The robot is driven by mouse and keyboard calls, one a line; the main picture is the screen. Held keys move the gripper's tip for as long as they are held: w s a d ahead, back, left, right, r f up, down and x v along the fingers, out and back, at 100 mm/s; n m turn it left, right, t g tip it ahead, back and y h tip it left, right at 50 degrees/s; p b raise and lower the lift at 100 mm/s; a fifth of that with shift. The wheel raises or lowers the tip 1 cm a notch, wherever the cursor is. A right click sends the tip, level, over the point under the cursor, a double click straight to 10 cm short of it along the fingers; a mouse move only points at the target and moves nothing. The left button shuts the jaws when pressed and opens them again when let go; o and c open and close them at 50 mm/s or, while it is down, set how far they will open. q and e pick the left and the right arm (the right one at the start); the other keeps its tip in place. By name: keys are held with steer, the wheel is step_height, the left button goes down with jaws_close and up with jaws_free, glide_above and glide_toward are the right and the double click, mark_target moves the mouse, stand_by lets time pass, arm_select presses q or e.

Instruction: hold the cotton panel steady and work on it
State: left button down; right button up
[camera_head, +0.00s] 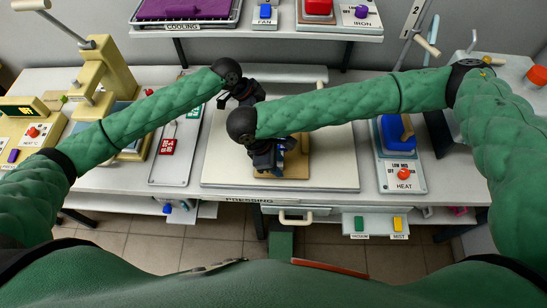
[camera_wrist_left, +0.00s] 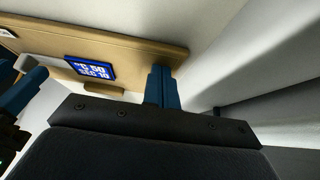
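A tan panel (camera_head: 296,170), which I take for the cotton panel, lies on the pale pressing board (camera_head: 335,140), mostly hidden under my right gripper. In the left wrist view a tan panel (camera_wrist_left: 130,42) carries a blue label (camera_wrist_left: 90,67) reading "°C 50 SEC 10". My left gripper (camera_wrist_left: 163,88) has its blue fingers side by side, shut, in front of that panel's edge; contact is unclear. In the head view the left gripper (camera_head: 243,97) is at the board's back. My right gripper (camera_head: 275,165) points down over the panel, its fingertips hidden.
A beige press machine (camera_head: 95,75) stands at the left. A grey tray (camera_head: 172,155) with a red label lies left of the board. A blue iron (camera_head: 393,132) rests on a HEAT stand at the right. A shelf (camera_head: 260,30) with COOLING, FAN and IRON units is behind.

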steer(key=shift+f, duration=0.25)
jaws_close()
stand_by(0.6)
